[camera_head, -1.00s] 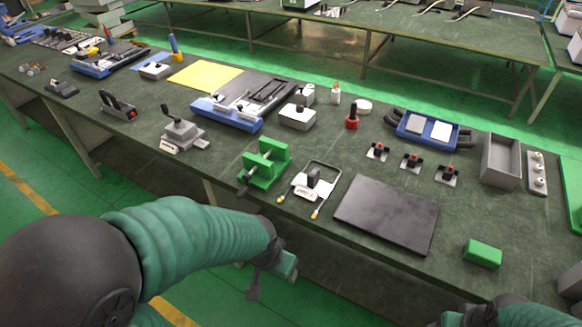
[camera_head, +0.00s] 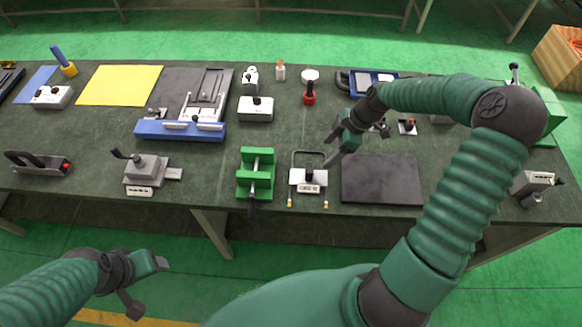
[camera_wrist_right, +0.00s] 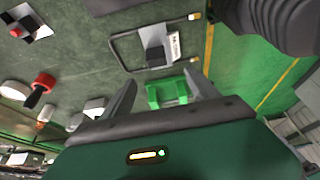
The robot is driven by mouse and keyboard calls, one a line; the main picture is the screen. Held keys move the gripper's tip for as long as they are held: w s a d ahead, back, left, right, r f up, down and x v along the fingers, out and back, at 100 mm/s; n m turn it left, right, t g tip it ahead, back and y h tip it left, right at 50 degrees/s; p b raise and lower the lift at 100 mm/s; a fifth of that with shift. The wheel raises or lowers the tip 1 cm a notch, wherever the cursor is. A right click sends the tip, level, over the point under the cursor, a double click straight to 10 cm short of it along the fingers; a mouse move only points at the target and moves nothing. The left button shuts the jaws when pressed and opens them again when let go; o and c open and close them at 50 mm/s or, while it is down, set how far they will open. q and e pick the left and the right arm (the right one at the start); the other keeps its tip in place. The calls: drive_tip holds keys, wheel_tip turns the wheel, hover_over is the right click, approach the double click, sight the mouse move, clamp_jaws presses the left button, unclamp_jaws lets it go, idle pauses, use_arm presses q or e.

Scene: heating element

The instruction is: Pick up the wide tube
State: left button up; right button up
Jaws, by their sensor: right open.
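The thin grey U-shaped tube (camera_head: 308,151), which I take for the wide tube, lies on the dark green table with its bend away from me and brass-coloured ends towards me. A white labelled block with a black part (camera_head: 309,178) sits between its legs. In the right wrist view the tube (camera_wrist_right: 112,42) lies beyond my fingers, apart from them. My right gripper (camera_head: 336,141) is open and empty, above the table just right of the tube's bend; its fingers also show in the wrist view (camera_wrist_right: 160,82). My left gripper (camera_head: 146,288) is open and empty, low in front of the table.
A green clamp (camera_head: 256,174) stands close left of the tube. A red-based knob (camera_head: 310,96) and a white-grey box (camera_head: 256,109) stand behind.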

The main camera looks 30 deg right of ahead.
approach(309, 167)
drive_tip(key=s+f, duration=0.2)
drive_tip(key=w+a+f, duration=0.1)
drive_tip(key=w+a+f+p, duration=0.1)
drive_tip(key=f, duration=0.1)
drive_tip(key=w+a+f+p, duration=0.1)
drive_tip(key=f, duration=0.1)
drive_tip(key=shift+w+f, duration=0.1)
drive_tip(key=shift+w, duration=0.1)
drive_tip(key=shift+s+x, duration=0.25)
drive_tip(key=shift+x, duration=0.9)
drive_tip(key=shift+w+d+f, duration=0.2)
drive_tip(key=shift+d+f, duration=0.05)
drive_tip(key=shift+d, duration=0.2)
drive_tip(key=shift+c, duration=0.6)
drive_tip(key=shift+d+f, duration=0.1)
drive_tip(key=shift+d, duration=0.15)
drive_tip(key=c, duration=0.5)
drive_tip(key=shift+a, duration=0.3)
drive_tip(key=c, duration=0.4)
use_arm(q)
drive_tip(key=shift+d+r, duration=0.25)
drive_tip(key=shift+r, duration=0.4)
drive_tip(key=shift+d+r, duration=0.25)
drive_tip(key=shift+r, duration=0.35)
use_arm(e)
drive_tip(key=shift+w+a, duration=0.1)
drive_tip(key=shift+a, duration=0.1)
clamp_jaws()
